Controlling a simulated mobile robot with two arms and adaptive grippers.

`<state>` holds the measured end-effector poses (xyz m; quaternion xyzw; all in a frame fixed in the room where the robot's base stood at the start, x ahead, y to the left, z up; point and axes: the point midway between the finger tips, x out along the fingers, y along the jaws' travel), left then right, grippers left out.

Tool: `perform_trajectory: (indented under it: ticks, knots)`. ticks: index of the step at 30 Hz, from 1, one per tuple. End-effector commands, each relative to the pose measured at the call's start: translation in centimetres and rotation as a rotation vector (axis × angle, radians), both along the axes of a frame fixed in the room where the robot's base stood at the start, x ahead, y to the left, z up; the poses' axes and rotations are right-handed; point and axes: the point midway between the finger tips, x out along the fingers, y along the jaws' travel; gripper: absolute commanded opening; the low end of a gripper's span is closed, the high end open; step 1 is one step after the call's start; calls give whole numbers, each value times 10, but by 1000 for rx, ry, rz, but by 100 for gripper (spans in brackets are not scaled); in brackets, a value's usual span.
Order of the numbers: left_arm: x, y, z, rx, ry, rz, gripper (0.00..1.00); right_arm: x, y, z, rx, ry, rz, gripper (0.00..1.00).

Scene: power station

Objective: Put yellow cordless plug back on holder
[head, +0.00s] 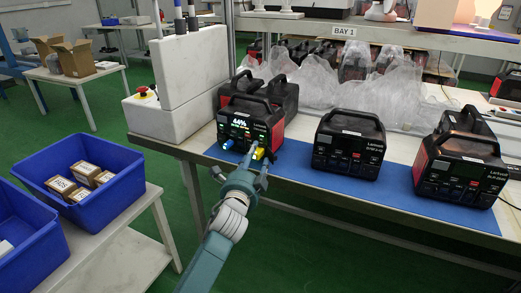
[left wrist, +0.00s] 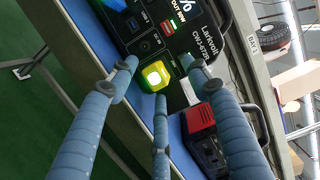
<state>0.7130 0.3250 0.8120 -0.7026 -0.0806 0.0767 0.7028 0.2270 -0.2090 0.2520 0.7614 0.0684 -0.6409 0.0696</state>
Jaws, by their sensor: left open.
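The yellow cordless plug (head: 256,152) is at the front face of the power station (head: 243,128) with the lit display, near its lower right. In the left wrist view the plug (left wrist: 155,76) shows a glowing yellow-green square face, beside the panel's sockets. My left gripper (head: 257,165) is open, its fingers pointing at that panel. In the left wrist view the fingers of the left gripper (left wrist: 160,80) spread around the plug; I cannot tell whether any touch it. I cannot make out a separate holder. My right gripper is not in view.
A blue mat (head: 395,207) covers the bench front. More power stations (head: 348,145) stand to the right, with clear plastic bags (head: 310,82) behind. A white block (head: 190,80) stands left of the lit unit. A blue crate (head: 112,158) with boxes sits at lower left.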

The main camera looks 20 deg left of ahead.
Motion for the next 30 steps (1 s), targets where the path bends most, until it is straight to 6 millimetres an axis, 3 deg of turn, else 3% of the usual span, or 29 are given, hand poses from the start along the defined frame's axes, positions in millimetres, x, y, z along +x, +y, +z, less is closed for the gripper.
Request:
perform_trajectory:
  ticks: [5, 21, 30]
  knots:
    - [-9, -2, -3, -1, 4, 0, 48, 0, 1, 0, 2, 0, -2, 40]
    - [-107, -25, -1, -1, 1, 0, 48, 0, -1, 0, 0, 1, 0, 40]
    - [-118, -27, 0, 0, -2, 0, 48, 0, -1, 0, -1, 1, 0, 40]
